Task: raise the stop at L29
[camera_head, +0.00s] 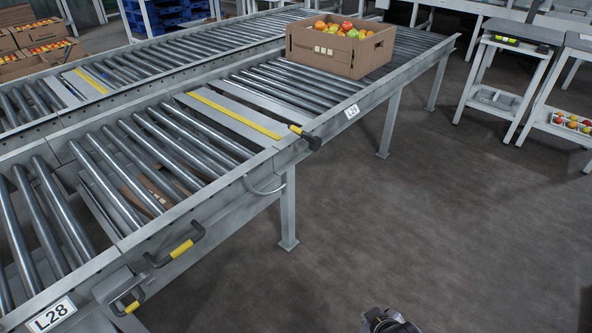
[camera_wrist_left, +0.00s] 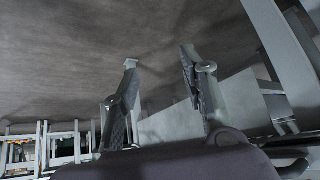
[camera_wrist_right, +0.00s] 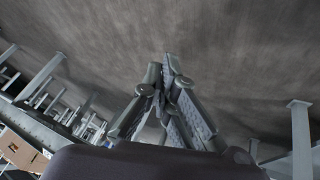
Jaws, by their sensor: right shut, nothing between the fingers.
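The L29 label (camera_head: 352,112) is on the side rail of the roller conveyor. Left of it, a grey plate with a yellow strip (camera_head: 235,113) lies across the conveyor, looking flat at about roller height. At its near end a lever with a black grip and yellow band (camera_head: 305,136) sticks out past the rail. My left gripper (camera_wrist_left: 160,58) shows only in its wrist view, open and empty, with floor and conveyor legs beyond. My right gripper (camera_wrist_right: 166,66) is shut and empty above the floor. A dark part of mine shows at the head view's bottom edge, away from the lever.
Yellow-banded handles (camera_head: 176,250) are on the near rail, by the L28 label (camera_head: 52,315). Side tables (camera_head: 500,75) stand at right. The floor (camera_head: 430,200) beside the conveyor is clear.

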